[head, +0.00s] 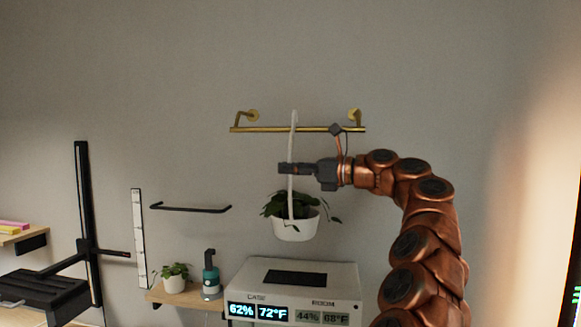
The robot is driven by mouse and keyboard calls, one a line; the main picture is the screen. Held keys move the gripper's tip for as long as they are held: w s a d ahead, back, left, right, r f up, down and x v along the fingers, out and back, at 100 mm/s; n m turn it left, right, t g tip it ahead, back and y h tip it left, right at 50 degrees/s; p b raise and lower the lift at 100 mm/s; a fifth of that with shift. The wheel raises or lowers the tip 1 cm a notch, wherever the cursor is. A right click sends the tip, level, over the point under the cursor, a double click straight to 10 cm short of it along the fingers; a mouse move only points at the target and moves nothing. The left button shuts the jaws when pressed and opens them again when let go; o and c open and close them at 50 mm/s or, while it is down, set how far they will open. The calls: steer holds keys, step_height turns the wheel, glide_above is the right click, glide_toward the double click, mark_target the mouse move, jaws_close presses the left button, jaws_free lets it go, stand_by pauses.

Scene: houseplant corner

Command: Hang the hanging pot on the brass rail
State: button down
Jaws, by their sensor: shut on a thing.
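The hanging pot (296,229) is a white planter with green trailing leaves, in the middle of the head view. Its long white hanger (293,135) rises past the brass rail (272,129), and its top shows just above the rail. The rail is a horizontal gold bar on two wall brackets. My gripper (288,169) comes from the right and is shut on the hanger below the rail, holding the pot upright in the air. The hanger passes in front of the rail in this view; I cannot tell whether its top hooks over or touches it.
Below the pot is a white box with displays (302,280) and a dark top panel. Left of it, a small potted plant (174,277) and a teal bottle (210,276) stand on a wooden shelf. A black bar (190,208) is on the wall. The wall above the rail is clear.

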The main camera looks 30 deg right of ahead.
steer(key=shift+f+b, duration=0.5)
steer(key=shift+f, duration=0.85)
steer(key=c, duration=1.2)
jaws_free()
steer(key=shift+f, duration=0.1)
